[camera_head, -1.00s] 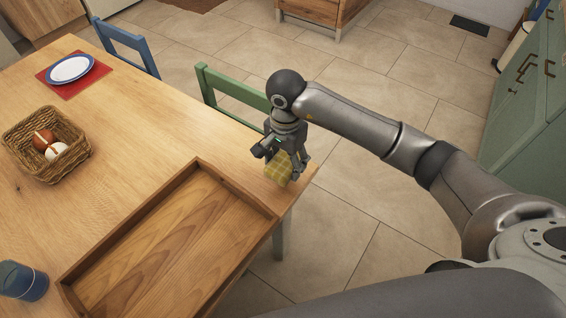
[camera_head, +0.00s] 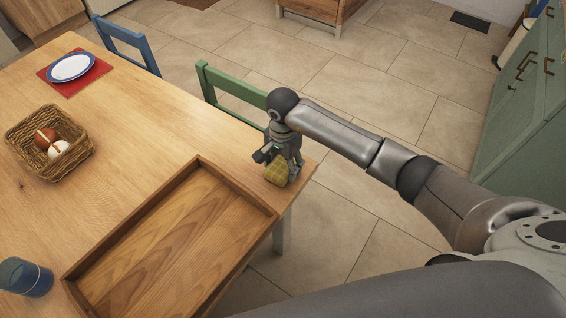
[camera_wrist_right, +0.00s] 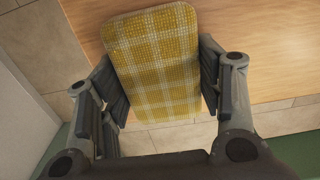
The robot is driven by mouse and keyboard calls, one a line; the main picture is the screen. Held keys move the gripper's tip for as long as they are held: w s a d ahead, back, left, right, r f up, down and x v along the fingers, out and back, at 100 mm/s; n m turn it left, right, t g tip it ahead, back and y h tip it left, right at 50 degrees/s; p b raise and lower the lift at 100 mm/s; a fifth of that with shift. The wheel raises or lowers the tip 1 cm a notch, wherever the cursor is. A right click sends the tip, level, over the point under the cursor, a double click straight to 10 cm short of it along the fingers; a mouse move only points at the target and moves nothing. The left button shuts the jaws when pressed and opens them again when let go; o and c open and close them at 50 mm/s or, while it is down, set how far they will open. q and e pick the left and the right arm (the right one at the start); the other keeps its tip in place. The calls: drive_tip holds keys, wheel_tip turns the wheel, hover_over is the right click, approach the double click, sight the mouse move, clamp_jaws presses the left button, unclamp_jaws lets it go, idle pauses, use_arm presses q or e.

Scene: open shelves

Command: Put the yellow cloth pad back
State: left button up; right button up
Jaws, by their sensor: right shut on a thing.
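The yellow checked cloth pad (camera_head: 277,172) is between the fingers of my right gripper (camera_head: 279,164), near the corner of the wooden table (camera_head: 133,133). In the right wrist view the pad (camera_wrist_right: 157,62) stands between the two finger pads of the right gripper (camera_wrist_right: 158,80), which is shut on its sides. The pad is at or just above the tabletop; I cannot tell if it touches. My left gripper is not in view.
A wooden tray (camera_head: 232,187) lies just left of the pad. A wicker basket (camera_head: 76,163) with small round items, a blue cup (camera_head: 27,280) and a plate (camera_head: 72,67) on a red mat stand farther left. A green chair (camera_head: 232,84) is behind the table edge.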

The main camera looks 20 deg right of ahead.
sight(283, 164)
drive_tip(key=o, duration=1)
drive_tip(key=shift+r, duration=0.1)
wheel_tip(283, 164, up, 12)
drive_tip(key=shift+b, duration=0.8)
